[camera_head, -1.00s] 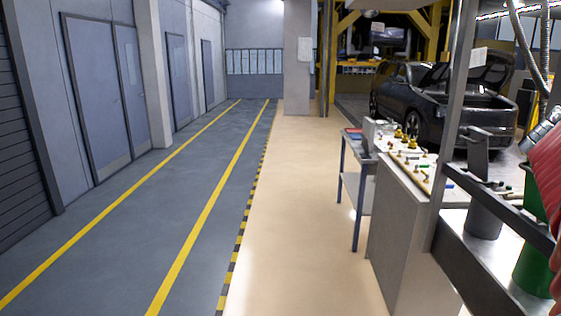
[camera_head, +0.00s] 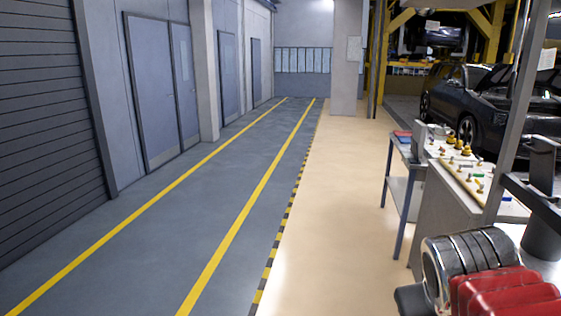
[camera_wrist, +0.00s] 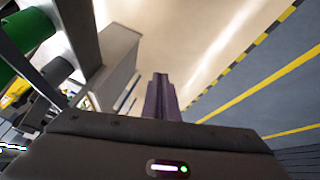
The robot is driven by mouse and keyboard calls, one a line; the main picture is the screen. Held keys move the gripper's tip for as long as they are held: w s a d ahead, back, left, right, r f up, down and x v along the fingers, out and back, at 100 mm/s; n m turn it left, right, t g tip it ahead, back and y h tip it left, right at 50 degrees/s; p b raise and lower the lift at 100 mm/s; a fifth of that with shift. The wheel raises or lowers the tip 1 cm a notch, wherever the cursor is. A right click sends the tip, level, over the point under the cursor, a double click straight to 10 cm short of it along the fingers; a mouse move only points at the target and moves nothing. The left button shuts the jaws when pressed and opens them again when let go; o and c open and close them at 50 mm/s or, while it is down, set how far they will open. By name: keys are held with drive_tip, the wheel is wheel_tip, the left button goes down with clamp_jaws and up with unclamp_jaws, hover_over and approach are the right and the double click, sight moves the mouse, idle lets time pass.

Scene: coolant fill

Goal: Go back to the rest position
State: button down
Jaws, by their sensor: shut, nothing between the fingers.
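My gripper (camera_wrist: 160,86) shows in the wrist view as two dark fingers close together, pointing away from the camera over the beige floor. It is shut and holds nothing. My arm's silver rings and red covers (camera_head: 485,272) fill the lower right corner of the head view; the gripper itself does not show there.
A workbench (camera_head: 440,195) with small fittings and a metal post stands on the right, close to my arm. A small side table (camera_head: 400,190) is beside it. A black car (camera_head: 500,105) is behind. A green container (camera_wrist: 28,32) shows at the wrist view's upper left. The aisle (camera_head: 225,225) is clear.

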drive_tip(key=s+a+f+y, duration=0.1)
drive_tip(key=s+a+f, duration=0.1)
drive_tip(key=a, duration=0.4)
drive_tip(key=s+a+f+y, duration=0.2)
drive_tip(key=a+f, duration=0.2)
drive_tip(key=a, duration=0.2)
drive_tip(key=shift+a+n+y, duration=0.2)
drive_tip(key=shift+n+y, duration=0.1)
drive_tip(key=shift+s, duration=0.1)
